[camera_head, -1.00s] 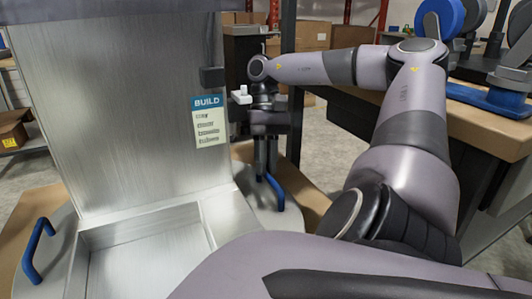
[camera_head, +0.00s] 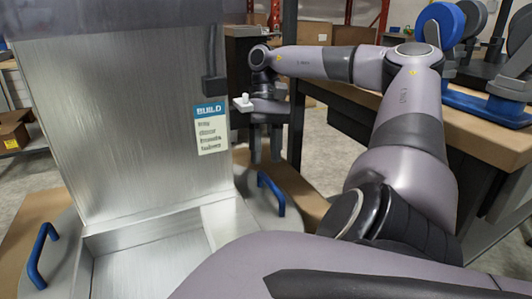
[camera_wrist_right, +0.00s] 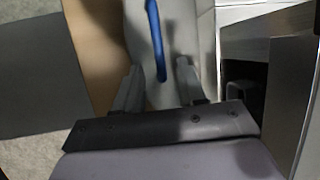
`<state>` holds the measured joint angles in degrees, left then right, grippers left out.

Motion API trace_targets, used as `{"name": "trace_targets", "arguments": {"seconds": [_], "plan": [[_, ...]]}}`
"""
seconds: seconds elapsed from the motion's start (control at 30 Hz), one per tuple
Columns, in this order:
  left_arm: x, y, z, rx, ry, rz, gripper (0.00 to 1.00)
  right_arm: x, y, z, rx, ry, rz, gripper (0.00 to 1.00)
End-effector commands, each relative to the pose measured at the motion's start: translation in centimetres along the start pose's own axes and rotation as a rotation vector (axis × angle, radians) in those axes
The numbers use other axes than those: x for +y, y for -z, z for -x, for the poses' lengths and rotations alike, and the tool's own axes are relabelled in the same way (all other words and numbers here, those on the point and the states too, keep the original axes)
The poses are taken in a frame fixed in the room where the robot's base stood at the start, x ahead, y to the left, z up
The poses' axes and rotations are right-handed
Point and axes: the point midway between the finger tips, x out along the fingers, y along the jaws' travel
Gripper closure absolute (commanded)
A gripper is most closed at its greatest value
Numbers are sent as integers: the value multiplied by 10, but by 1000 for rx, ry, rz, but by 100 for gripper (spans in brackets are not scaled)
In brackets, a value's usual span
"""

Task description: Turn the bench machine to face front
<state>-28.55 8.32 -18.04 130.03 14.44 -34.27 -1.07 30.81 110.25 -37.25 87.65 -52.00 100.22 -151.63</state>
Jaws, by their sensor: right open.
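The bench machine (camera_head: 130,120) is a tall brushed-metal housing with a BUILD label (camera_head: 212,128) on its right side and a shallow tray recess at its foot. It stands on a round grey base with a blue handle at the left (camera_head: 38,252) and a blue handle at the right (camera_head: 271,192). The recess side is toward me. My right gripper (camera_head: 266,160) is open just above and behind the right handle. In the right wrist view the right handle (camera_wrist_right: 156,42) shows between the spread fingers (camera_wrist_right: 158,82), touching neither visibly. My left gripper is out of view.
The machine's base rests on a brown bench top (camera_head: 25,225). A dark workbench with a wooden top (camera_head: 470,125) stands at the right, carrying blue and grey equipment (camera_head: 440,25). Cardboard boxes (camera_head: 14,130) stand at the far left. Grey floor lies between the benches.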

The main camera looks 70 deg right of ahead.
Motion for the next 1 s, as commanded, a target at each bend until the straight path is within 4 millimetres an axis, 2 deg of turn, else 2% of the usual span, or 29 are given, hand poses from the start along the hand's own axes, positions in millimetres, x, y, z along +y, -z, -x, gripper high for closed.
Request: {"name": "trace_targets", "arguments": {"seconds": [0.03, 0.1, 0.27, 1.0], "plan": [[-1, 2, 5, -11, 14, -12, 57, -1, -1, 13, 2, 2, 0, 60], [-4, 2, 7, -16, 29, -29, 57, -1, -1, 23, 0, 3, 1, 60], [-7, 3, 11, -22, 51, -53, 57, 0, 0, 35, 1, 0, 0, 60], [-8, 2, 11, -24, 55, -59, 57, 0, 0, 37, 1, 0, 0, 60]]}}
